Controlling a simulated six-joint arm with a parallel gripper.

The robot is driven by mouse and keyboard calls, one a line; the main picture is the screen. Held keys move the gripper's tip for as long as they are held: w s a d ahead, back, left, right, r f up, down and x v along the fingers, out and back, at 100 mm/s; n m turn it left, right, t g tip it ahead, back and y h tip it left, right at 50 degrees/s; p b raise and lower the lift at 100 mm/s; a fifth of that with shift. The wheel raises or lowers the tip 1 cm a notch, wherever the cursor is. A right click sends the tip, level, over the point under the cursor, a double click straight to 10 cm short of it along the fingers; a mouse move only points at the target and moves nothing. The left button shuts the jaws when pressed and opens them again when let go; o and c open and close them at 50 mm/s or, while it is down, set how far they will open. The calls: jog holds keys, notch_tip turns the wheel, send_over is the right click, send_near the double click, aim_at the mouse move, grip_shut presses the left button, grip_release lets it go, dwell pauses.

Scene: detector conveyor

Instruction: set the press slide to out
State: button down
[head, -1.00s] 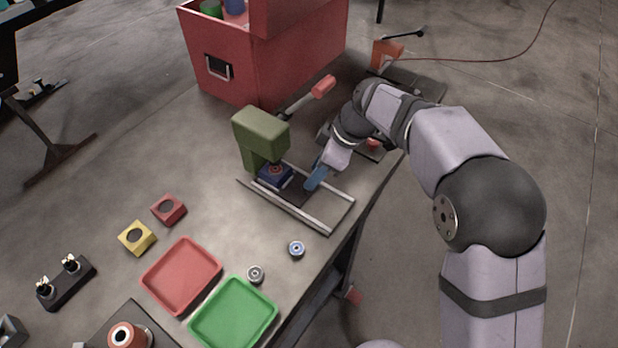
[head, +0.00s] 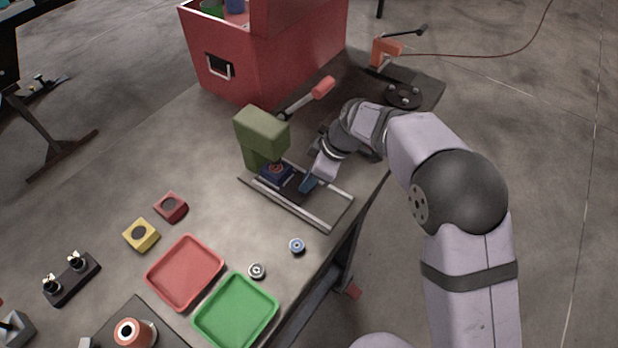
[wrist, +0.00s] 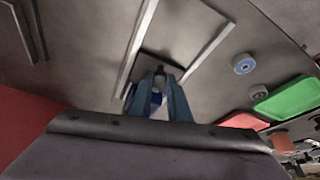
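The green press (head: 262,128) stands on the bench with a red-gripped lever behind it. Its slide (head: 293,186), a dark plate carrying a blue block (head: 274,173), lies between two pale rails (head: 325,222). The blue block sits under the press head, at the inner end of the rails. My gripper (head: 307,185) points down with its blue fingers at the slide's outer end. In the wrist view, the fingertips (wrist: 160,78) are either side of a small dark upright handle (wrist: 160,69) on the slide plate (wrist: 147,65). I cannot tell whether they touch it.
The outer rails are clear. Two small rollers (head: 297,245) (head: 257,270), a red tray (head: 186,272) and a green tray (head: 236,313) lie in front. A red bin (head: 235,70) stands behind, and a dark disc fixture (head: 404,95) is at the back right.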

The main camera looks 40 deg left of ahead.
jog(key=shift+d, duration=0.25)
jog(key=d+b, duration=0.8)
jog(key=d, duration=0.4)
jog(key=shift+d, duration=0.4)
jog(key=c, duration=1.7)
grip_release()
jog(key=shift+d+r, duration=0.1)
jog(key=shift+d, duration=0.1)
jog(key=shift+o, duration=0.2)
jog(key=shift+a, duration=0.15)
jog(key=s+b+v, duration=0.1)
jog(key=v, duration=0.6)
jog(key=shift+w, duration=0.55)
